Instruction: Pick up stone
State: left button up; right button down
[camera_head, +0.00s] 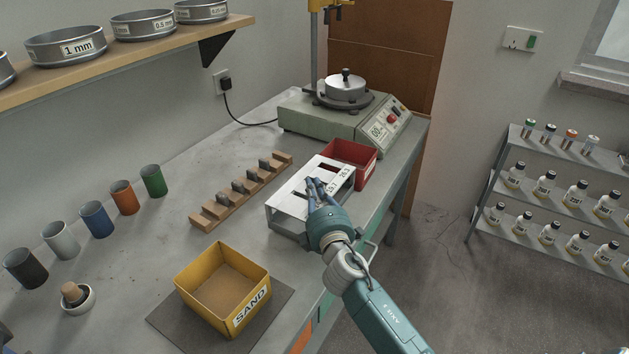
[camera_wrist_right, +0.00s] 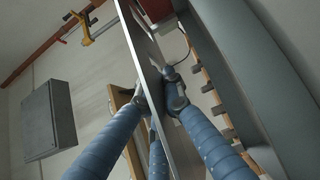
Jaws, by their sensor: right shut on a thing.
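Several grey stones (camera_head: 238,186) sit in a row in the notched wooden rack (camera_head: 207,218) left of the white slotted stand (camera_head: 288,214). My right gripper (camera_head: 318,185) is at the right side of this stand, with two fingers over its top plate. In the right wrist view my right gripper (camera_wrist_right: 163,92) has fingers on both faces of the thin plate and is shut on it. No stone shows between the fingers. The rack and its dark stones also show in the right wrist view, past the plate. My left gripper is not in view.
A yellow SAND box (camera_head: 222,293) is in front. Several coloured cups (camera_head: 123,197) line the wall side, with a small mortar (camera_head: 77,298) nearby.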

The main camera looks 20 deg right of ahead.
jog(key=shift+r, duration=0.15)
jog(key=c, duration=2.2)
grip_release()
jog(key=shift+f, duration=0.45)
jog(key=o, duration=0.3)
jog(key=shift+s+r, duration=0.1)
